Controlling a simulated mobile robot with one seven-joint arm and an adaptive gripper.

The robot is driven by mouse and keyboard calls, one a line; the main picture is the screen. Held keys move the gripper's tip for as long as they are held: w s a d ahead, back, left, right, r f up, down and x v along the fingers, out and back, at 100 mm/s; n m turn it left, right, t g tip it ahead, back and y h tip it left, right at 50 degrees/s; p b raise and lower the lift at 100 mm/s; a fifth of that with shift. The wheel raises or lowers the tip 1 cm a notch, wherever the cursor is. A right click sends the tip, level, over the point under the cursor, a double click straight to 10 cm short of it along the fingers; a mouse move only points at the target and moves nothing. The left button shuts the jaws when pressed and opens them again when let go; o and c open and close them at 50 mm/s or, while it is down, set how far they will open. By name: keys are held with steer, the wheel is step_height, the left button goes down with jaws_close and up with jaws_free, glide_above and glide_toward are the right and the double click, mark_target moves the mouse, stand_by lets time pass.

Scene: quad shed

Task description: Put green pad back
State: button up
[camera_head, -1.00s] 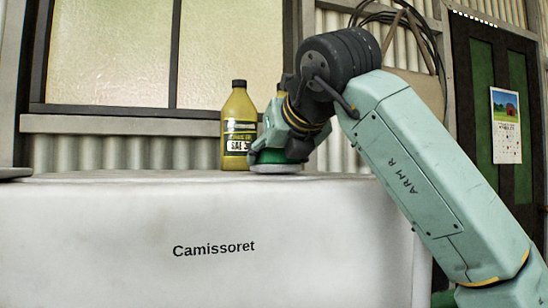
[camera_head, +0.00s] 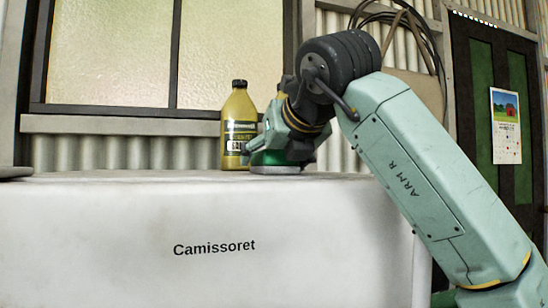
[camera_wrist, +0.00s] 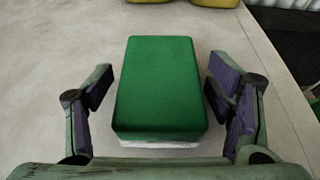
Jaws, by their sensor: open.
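The green pad (camera_wrist: 160,88) is a green block with a pale layer under it. In the wrist view it lies on the pale top between my open fingers, with a gap on each side. In the head view the green pad (camera_head: 272,158) shows low under my gripper (camera_head: 279,146), partly hidden by it. My gripper (camera_wrist: 160,100) is open, with purple pads on its fingers, and holds nothing.
A yellow oil bottle (camera_head: 238,128) stands upright just left of my gripper. A window wall (camera_head: 110,124) stands behind. Yellow things (camera_wrist: 215,3) show at the wrist view's top edge.

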steer(key=v, duration=0.6)
steer(key=b+v, duration=0.1)
steer(key=v, duration=0.5)
steer(key=shift+r, duration=0.25)
